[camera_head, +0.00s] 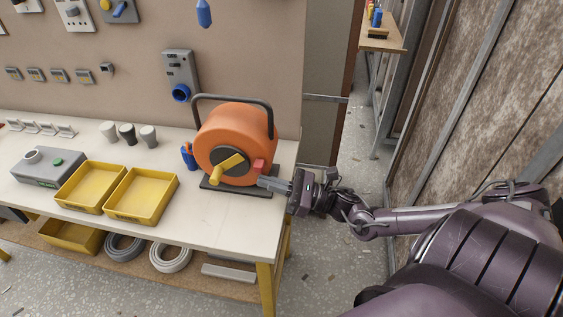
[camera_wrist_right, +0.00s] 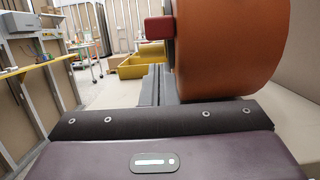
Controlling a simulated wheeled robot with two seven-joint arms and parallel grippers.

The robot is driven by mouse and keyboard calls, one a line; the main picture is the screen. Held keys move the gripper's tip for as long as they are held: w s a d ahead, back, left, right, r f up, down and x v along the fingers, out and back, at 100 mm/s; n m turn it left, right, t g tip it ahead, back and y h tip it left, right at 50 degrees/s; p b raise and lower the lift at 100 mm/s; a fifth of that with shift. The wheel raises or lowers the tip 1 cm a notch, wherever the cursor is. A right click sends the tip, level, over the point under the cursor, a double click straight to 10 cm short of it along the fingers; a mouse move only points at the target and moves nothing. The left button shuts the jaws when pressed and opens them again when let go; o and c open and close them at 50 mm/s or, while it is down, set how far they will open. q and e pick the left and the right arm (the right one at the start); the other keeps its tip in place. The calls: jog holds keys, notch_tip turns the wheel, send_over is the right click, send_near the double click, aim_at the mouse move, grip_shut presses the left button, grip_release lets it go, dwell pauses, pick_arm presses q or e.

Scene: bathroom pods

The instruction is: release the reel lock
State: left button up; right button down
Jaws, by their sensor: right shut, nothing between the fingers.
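The orange cable reel (camera_head: 238,135) stands on a dark base at the right end of the workbench, with a black handle over it and a yellow crank (camera_head: 227,166) on its face. The small red lock tab (camera_head: 259,165) sticks out at the reel's lower right front. My right gripper (camera_head: 263,182) is shut and empty, its fingertips just below the red tab. In the right wrist view the closed grey fingers (camera_wrist_right: 155,85) are beside the orange drum (camera_wrist_right: 232,48), with the red tab (camera_wrist_right: 158,27) above them. Whether they touch it I cannot tell. My left gripper is not in view.
Two yellow trays (camera_head: 142,214) and a grey box (camera_head: 47,167) stand left on the workbench (camera_head: 190,230). A blue plug (camera_head: 188,155) is close beside the reel. A socket panel (camera_head: 181,75) hangs behind. Open floor lies right of the bench.

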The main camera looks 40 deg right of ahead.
aim_at(264, 166)
jog(key=shift+s+r+p, duration=0.1)
jog(key=shift+r+p, duration=0.2)
jog(key=shift+r, duration=0.65)
notch_tip(264, 166, up, 3)
jog(key=p, duration=0.3)
jog(key=shift+r, duration=0.1)
